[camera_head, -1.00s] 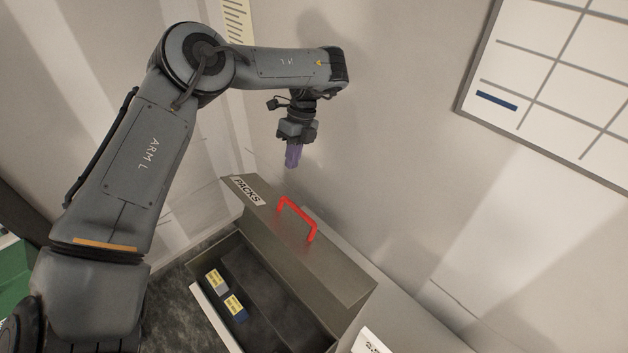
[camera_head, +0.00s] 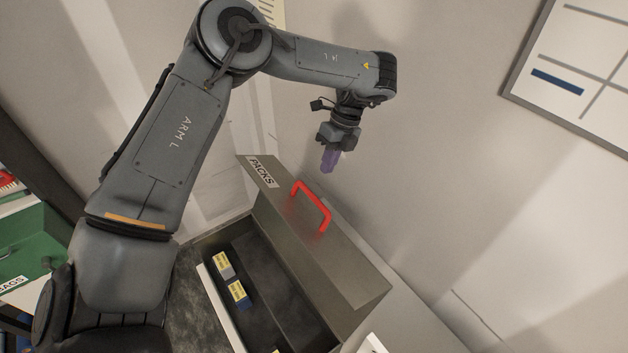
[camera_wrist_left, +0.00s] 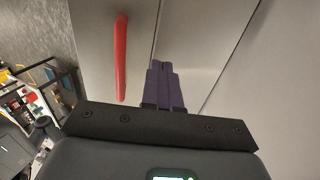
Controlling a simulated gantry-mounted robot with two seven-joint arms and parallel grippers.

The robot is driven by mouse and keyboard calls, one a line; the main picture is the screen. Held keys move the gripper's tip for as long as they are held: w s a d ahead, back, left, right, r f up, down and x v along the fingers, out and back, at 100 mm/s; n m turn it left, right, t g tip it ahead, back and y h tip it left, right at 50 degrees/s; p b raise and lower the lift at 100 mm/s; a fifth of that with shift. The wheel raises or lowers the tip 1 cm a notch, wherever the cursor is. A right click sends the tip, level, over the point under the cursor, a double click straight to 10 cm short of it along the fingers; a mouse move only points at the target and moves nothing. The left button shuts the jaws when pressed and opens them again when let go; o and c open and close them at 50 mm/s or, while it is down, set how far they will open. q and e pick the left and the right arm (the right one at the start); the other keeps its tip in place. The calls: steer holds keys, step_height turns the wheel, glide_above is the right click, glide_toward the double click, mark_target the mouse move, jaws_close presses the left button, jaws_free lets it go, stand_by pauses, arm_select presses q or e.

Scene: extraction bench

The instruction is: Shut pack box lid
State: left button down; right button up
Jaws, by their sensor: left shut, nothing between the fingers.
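The pack box (camera_head: 207,277) stands open. Its grey lid (camera_head: 333,268) is raised and leans back, with a "PACKS" label (camera_head: 262,172) and a red handle (camera_head: 312,206) on its face. Two small packs (camera_head: 229,278) with yellow labels lie inside the box. My left gripper (camera_head: 328,163) has purple fingers, is shut and empty, and hangs above and behind the lid's upper edge, near the wall. In the left wrist view the shut fingers (camera_wrist_left: 163,84) point along the lid, with the red handle (camera_wrist_left: 121,58) to their left. My right gripper is not seen.
A pale wall (camera_head: 430,140) rises close behind the lid, with a framed board (camera_head: 575,75) at the upper right. A green bin (camera_head: 35,250) labelled "BAGS" stands at the left. The space above the open box is free.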

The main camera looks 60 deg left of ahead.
arm_select(q)
steer(key=shift+s+d+f+p, duration=0.1)
steer(key=shift+s+f+p, duration=0.25)
steer(key=shift+s, duration=0.4)
steer(key=shift+s+d+f+p, duration=0.15)
steer(key=shift+s+f+p, duration=0.2)
steer(key=shift+s, duration=0.35)
steer(key=shift+s+d+f+p, duration=0.1)
steer(key=shift+s+f+p, duration=0.25)
steer(key=shift+s, duration=0.4)
steer(key=shift+a+r, duration=0.1)
steer(key=shift+r, duration=0.05)
